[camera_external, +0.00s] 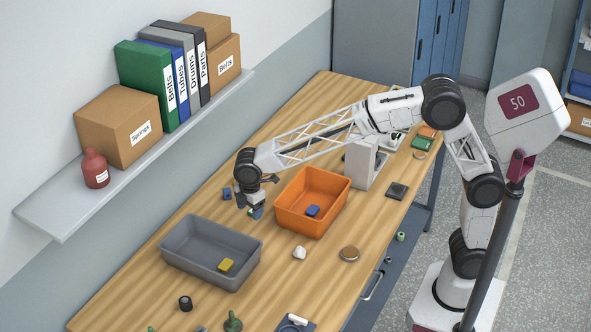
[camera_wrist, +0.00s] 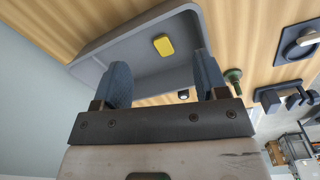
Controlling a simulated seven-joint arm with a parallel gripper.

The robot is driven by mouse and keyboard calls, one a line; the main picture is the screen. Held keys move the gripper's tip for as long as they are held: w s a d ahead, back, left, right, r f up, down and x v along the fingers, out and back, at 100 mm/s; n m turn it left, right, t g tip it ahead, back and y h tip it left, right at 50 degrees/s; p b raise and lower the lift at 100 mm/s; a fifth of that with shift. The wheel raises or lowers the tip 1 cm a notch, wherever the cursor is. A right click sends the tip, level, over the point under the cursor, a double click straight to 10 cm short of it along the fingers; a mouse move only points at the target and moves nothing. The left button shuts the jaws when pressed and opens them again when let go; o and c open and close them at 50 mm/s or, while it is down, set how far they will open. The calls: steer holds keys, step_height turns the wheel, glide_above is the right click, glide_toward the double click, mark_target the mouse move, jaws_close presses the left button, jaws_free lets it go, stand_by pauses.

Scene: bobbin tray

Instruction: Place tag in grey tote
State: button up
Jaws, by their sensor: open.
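The grey tote (camera_external: 190,262) stands on the table in front of and to the left of my gripper (camera_external: 248,205). A small yellow rounded piece (camera_external: 226,265) lies on the tote's floor. It also shows in the wrist view (camera_wrist: 163,46), inside the tote (camera_wrist: 128,44), seen between and beyond my fingers. A small blue piece (camera_external: 313,211) lies in the orange tote (camera_external: 300,226). I cannot tell for sure which piece is the tag. My gripper hangs between the two totes with its fingers apart and nothing between them in the wrist view (camera_wrist: 163,72).
A small blue item (camera_external: 227,193) lies behind my gripper. A white lump (camera_external: 300,253), a round brown disc (camera_external: 349,254), a black ring (camera_external: 185,303) and a green knob (camera_external: 233,322) lie near the table's front. A wall shelf (camera_external: 60,220) overhangs at left.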

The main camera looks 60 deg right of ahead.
steer(key=s+d+r+m+t, duration=0.1)
steer(key=s+d+r+m, duration=0.3)
steer(key=s+d, duration=0.55)
steer(key=s+d+r+m, duration=0.3)
steer(key=s+d+r, duration=0.1)
steer(key=s+d, duration=0.6)
steer(key=s+d+f+m, duration=0.1)
steer(key=s+d+m, duration=0.1)
steer(key=s+d, duration=0.2)
steer(key=s+d+f+m, duration=0.2)
steer(key=s+d+m, duration=0.1)
steer(key=s, duration=0.8)
steer(key=s+d+f+m+t, duration=0.1)
steer(key=s+d+m, duration=0.2)
steer(key=s+d, duration=0.3)
steer(key=shift+s+f, duration=0.25)
steer(key=shift+s, duration=0.85)
